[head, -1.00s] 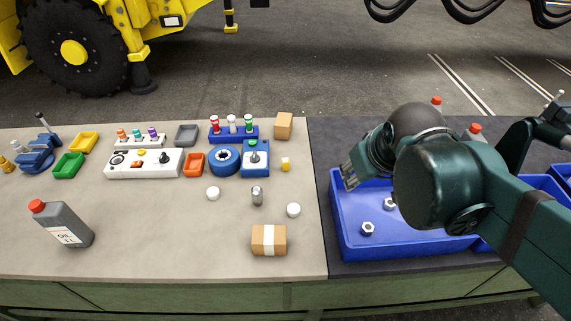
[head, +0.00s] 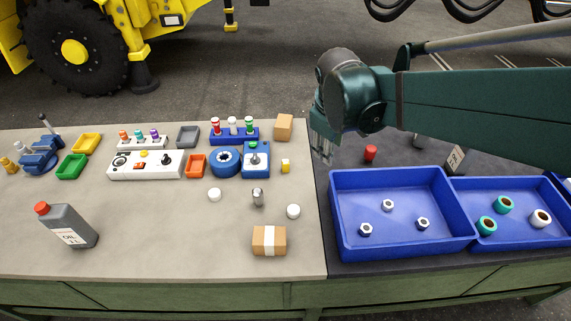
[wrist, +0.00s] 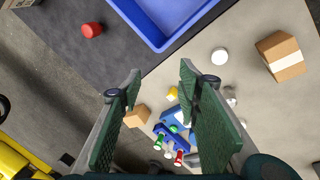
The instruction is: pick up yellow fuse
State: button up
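The yellow fuse (head: 285,166) is a small yellow piece with a pale top. It stands on the beige bench top, right of the blue joystick box (head: 256,158) and near the bench's right part. In the wrist view the fuse (wrist: 172,93) shows between my open fingers, well below them. My gripper (head: 322,150) hangs above the dark mat, to the right of the fuse, pointing down. In the wrist view my gripper (wrist: 160,88) has its two green finger pads wide apart with nothing between them.
A cardboard box (head: 284,127) stands behind the fuse. White round caps (head: 293,211), a metal cylinder (head: 258,197) and a taped box (head: 269,240) lie in front. A blue bin (head: 400,250) with nuts and a red cylinder (head: 371,153) are on the right.

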jog(key=w+a+f+n+g+h+p, duration=0.1)
jog(key=w+a+f+n, duration=0.2)
jog(key=w+a, duration=0.15)
jog(key=w+a+f+n+g+p, duration=0.1)
jog(key=w+a+f+n, duration=0.15)
jog(key=w, duration=0.25)
jog(key=n+g+h+p, duration=0.1)
jog(key=n+h+p, duration=0.1)
jog(key=n, duration=0.2)
send_over(284, 162)
jog(key=a, duration=0.2)
notch_tip(284, 162, down, 9)
jog(key=shift+a+f, duration=0.35)
jog(key=shift+f, duration=0.45)
jog(key=shift+x, duration=1.25)
jog(key=shift+d, duration=0.1)
jog(key=shift+b+x, duration=0.55)
jog(key=shift+x, duration=2)
jog(key=shift+d, duration=0.2)
jog(key=c, duration=0.9)
